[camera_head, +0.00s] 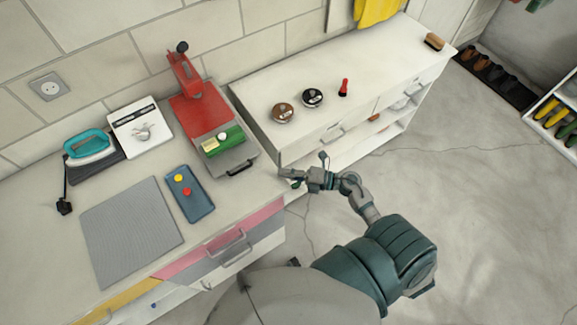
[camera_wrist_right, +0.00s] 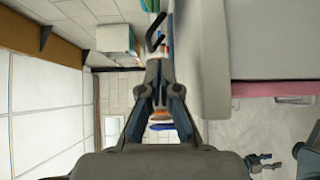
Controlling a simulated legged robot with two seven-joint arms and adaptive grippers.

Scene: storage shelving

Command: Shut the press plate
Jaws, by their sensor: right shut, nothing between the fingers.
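The press (camera_head: 198,110) stands on the counter against the wall, with a red body and a raised red arm (camera_head: 184,75) ending in a black knob. A grey plate (camera_head: 232,160) with a black handle (camera_head: 240,168) extends from its front toward the counter edge. A green block with a yellow patch and a white knob (camera_head: 222,138) sits on it. My right gripper (camera_head: 284,172) is shut and empty, to the right of the black handle and apart from it. In the right wrist view its fingers (camera_wrist_right: 158,66) meet, with a black hook-shaped bar beyond them. My left gripper is out of view.
A blue tray (camera_head: 202,208) with a yellow and a red piece, a grey mat (camera_head: 130,228), a teal iron (camera_head: 87,146) and a white device (camera_head: 140,122) share the counter. A white cabinet (camera_head: 262,120) stands right of the press.

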